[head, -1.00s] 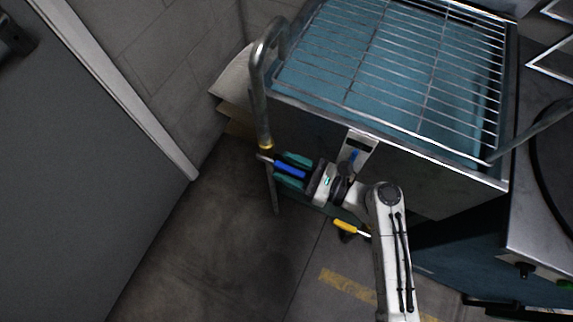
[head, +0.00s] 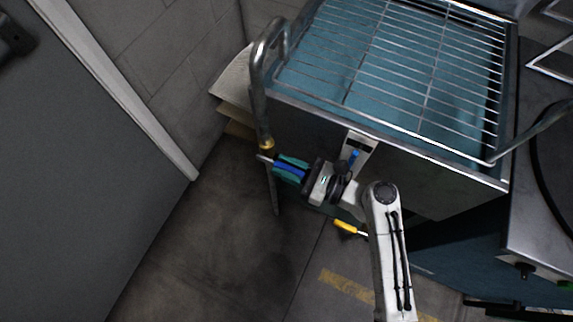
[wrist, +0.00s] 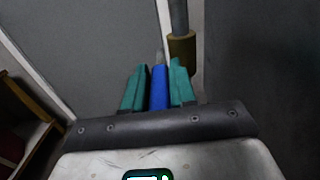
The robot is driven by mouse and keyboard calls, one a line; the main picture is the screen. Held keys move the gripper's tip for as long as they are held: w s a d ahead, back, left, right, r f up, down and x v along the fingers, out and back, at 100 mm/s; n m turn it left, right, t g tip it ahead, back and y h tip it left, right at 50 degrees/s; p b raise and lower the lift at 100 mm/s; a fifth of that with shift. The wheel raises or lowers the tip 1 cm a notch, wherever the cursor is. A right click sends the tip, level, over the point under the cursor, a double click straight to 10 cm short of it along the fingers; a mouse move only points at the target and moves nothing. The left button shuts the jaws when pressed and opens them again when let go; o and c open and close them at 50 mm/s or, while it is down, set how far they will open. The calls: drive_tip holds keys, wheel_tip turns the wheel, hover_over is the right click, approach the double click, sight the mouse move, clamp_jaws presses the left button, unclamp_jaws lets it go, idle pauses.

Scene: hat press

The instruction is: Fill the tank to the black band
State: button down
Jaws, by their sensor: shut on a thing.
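The tank (head: 300,125) is a steel box with blue-tinted water (head: 340,60) visible under a wire rack. A pale gauge plate (head: 364,146) on its front has a blue part and a small dark mark, too small to read exactly. A bent steel pipe (head: 259,85) runs down its left corner to a brass fitting (head: 266,145). My gripper (head: 280,168) has its teal fingers shut on a blue handle (head: 289,171) by that fitting. In the wrist view the blue handle (wrist: 159,88) sits between both fingers, with the brass fitting (wrist: 181,50) just beyond.
A yellow handle (head: 345,226) is low under the tank, below my gripper. A wire rack (head: 400,60) covers the tank top. A grey door (head: 70,180) and tiled wall stand left. The dark floor (head: 200,250) is clear. A steel counter (head: 545,215) is at right.

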sight(284, 166)
drive_tip(key=shift+r, duration=0.15)
drive_tip(key=r+p, duration=0.1)
drive_tip(key=p, duration=0.2)
drive_tip(key=shift+h+p, duration=0.4)
drive_tip(key=r+h+p, duration=0.1)
drive_tip(key=p, duration=0.4)
drive_tip(key=g+h+p, duration=0.1)
drive_tip(key=h+p, duration=0.1)
drive_tip(key=p, duration=0.3)
drive_tip(key=shift+w+a+r, duration=0.15)
drive_tip(key=shift+a+r, duration=0.15)
drive_tip(key=shift+r, duration=0.05)
drive_tip(key=shift+g+h+p, duration=0.3)
drive_tip(key=shift+p, duration=0.65)
drive_tip(key=shift+a, duration=0.1)
drive_tip(key=shift+f, duration=0.15)
drive_tip(key=c, duration=1)
unclamp_jaws()
